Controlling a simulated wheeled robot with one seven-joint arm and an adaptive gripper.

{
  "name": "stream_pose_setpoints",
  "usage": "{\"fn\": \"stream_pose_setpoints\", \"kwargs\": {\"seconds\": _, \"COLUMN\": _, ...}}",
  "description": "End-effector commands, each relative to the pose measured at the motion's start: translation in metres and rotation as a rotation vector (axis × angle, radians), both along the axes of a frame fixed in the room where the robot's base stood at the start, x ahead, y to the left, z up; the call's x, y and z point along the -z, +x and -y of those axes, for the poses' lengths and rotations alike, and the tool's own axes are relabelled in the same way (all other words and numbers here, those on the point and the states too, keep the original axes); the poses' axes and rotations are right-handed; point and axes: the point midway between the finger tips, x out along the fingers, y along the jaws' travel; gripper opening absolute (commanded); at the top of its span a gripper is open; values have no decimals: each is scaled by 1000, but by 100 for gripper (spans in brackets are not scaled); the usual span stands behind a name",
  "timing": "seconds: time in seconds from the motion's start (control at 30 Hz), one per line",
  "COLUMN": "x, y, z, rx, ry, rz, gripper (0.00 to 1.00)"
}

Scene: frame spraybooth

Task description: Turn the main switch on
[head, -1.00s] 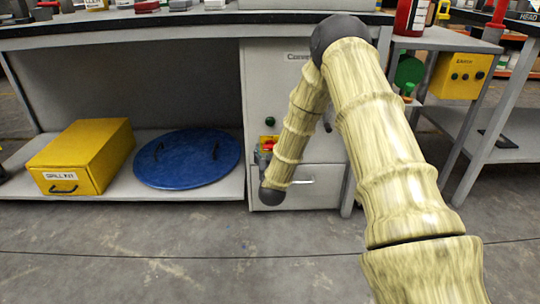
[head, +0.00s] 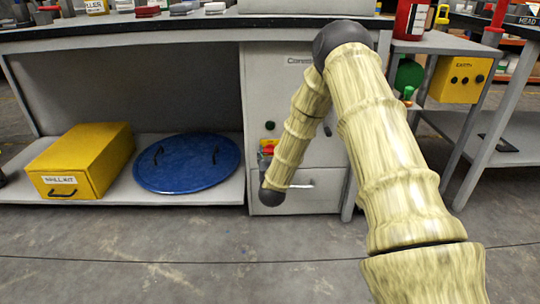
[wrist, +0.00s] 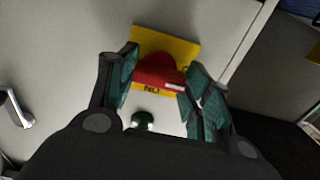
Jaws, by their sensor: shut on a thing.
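The main switch is a red knob (wrist: 158,70) on a yellow plate (wrist: 177,43), mounted on the grey cabinet front (head: 277,93). In the wrist view my gripper (wrist: 158,82) has one finger on each side of the red knob and is shut on it. A pale mark shows on the knob's right part, and dark lettering sits on the plate below it. In the head view the yellow plate (head: 264,156) shows only in part, because my arm covers the rest.
A green button (head: 270,125) sits on the cabinet near the switch. A drawer handle (head: 301,184) is at lower right. A yellow box (head: 82,160) and a blue round lid (head: 188,162) lie on the lower shelf at left. The floor in front is clear.

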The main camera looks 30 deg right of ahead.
Motion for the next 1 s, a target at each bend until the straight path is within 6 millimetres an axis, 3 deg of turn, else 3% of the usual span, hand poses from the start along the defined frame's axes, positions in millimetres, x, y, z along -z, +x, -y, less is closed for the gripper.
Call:
{"fn": "stream_pose_setpoints", "kwargs": {"seconds": 0.37, "x": -3, "y": -1, "z": 0, "rx": 1, "ry": 152, "rz": 89, "gripper": 26}}
{"fn": "stream_pose_setpoints", "kwargs": {"seconds": 1.0, "x": -2, "y": -1, "z": 1, "rx": 2, "ry": 663, "rz": 405, "gripper": 26}}
